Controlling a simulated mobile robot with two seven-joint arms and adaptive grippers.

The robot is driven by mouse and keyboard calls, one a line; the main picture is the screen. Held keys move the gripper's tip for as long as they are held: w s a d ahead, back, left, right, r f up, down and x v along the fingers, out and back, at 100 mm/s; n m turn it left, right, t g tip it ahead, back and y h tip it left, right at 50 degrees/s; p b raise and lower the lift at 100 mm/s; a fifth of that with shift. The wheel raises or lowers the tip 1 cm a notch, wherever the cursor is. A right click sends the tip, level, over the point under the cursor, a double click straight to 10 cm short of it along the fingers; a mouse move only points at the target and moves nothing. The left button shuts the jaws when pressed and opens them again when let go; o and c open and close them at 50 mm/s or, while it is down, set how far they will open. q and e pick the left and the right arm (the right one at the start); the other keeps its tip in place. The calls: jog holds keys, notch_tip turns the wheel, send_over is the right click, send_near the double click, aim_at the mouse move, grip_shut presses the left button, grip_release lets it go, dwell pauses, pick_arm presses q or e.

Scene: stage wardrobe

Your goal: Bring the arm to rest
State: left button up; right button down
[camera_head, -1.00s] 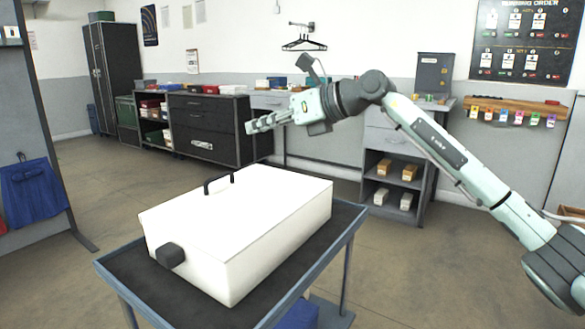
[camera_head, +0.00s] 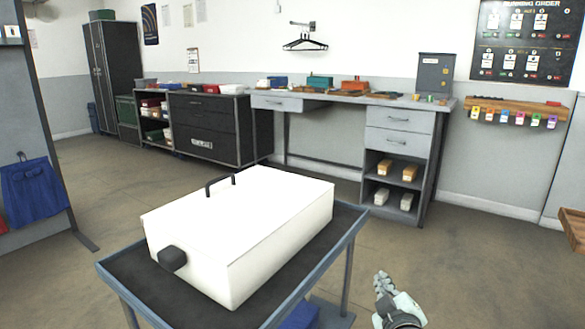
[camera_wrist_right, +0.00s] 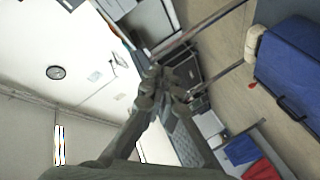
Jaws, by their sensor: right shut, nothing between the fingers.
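My right gripper (camera_head: 382,284) is low at the bottom of the head view, to the right of the cart (camera_head: 350,215). It is shut and empty, apart from the cart and the white case. Its fingers (camera_wrist_right: 165,82) also show in the right wrist view, closed together. Most of the right arm is out of the head view. My left gripper is not in view. The white case (camera_head: 245,225), with a dark handle on its lid and a dark knob on its front, sits closed on the cart's top.
A grey workbench (camera_head: 400,118) with drawers stands against the back wall, with a black drawer cabinet (camera_head: 205,118) to its left. A blue box (camera_wrist_right: 292,62) is at the right of the wrist view. Open floor (camera_head: 450,235) lies right of the cart.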

jog(key=s+d+f+m+g+h, duration=0.1)
jog(key=s+d+f+m+g, duration=0.15)
jog(key=s+f, duration=0.5)
jog(key=s+d+f+m+g, duration=0.2)
jog(key=s+d+f+g, duration=0.15)
jog(key=s+f, duration=0.35)
jog(key=s+f+m+g, duration=0.1)
jog(key=s+f+g, duration=0.2)
jog(key=s, duration=0.6)
jog(key=s+f+m+g, duration=0.1)
jog(key=s+f+g, duration=0.2)
jog(key=s+f, duration=0.4)
jog(key=s, duration=0.2)
jog(key=shift+s+d+f+g+y, duration=0.25)
jog(key=shift+s+f+g+y, duration=0.05)
jog(key=shift+s+g+y, duration=0.1)
